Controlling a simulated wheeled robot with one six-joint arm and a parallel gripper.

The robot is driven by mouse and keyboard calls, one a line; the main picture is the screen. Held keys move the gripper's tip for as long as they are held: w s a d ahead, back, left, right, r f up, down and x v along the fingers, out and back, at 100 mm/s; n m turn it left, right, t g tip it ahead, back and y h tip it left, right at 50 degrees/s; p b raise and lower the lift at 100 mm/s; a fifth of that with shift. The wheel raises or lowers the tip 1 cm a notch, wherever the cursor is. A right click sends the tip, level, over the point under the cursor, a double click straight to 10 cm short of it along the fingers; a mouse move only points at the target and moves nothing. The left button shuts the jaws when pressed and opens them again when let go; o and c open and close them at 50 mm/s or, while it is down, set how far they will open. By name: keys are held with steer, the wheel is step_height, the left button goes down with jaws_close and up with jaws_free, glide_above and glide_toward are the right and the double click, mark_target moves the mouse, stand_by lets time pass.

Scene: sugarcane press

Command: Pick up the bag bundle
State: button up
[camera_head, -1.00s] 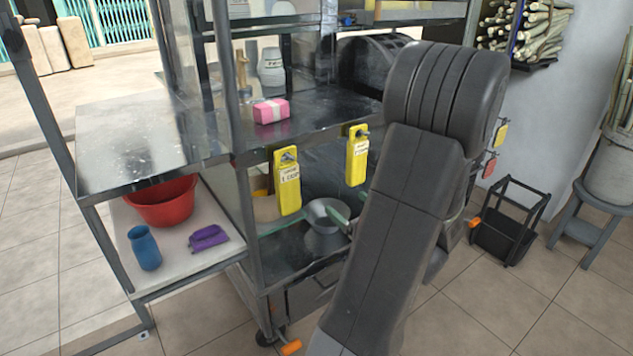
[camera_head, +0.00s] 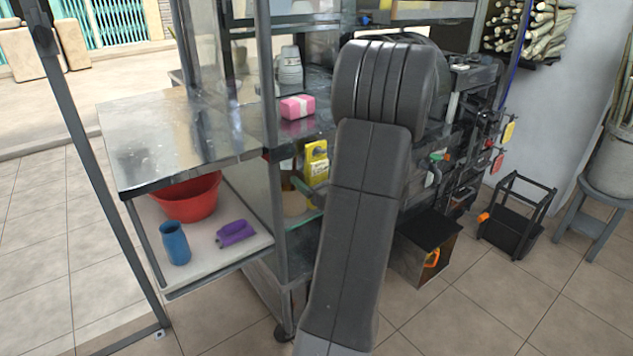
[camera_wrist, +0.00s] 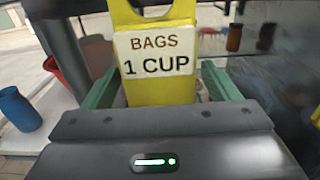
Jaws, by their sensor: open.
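The yellow bag bundle (camera_wrist: 160,92) is in the middle of the wrist view, with a white label reading "BAGS 1 CUP" and a hole in its top. In the head view the bundle (camera_head: 316,165) hangs upright at the counter's front edge, its lower part partly covered. My gripper (camera_wrist: 163,86) has green fingers, one on each side of the bundle, spread open with the bundle between them. Gaps show beside the bundle, and I cannot tell whether either finger touches it. In the head view my arm hides most of the gripper.
A pink-and-white pack (camera_head: 298,107) lies on the counter. On the lower left shelf are a red basin (camera_head: 188,200), a blue cup (camera_head: 175,244) and a purple item (camera_head: 236,233). A black stand (camera_head: 516,215) is on the floor at right.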

steer(key=shift+w+a, duration=0.35)
steer(key=shift+w, duration=0.2)
steer(key=c, duration=1)
steer(key=shift+r, duration=0.7)
steer(key=p+v, duration=0.1)
steer(key=v, duration=1.7)
steer(key=shift+p, duration=0.3)
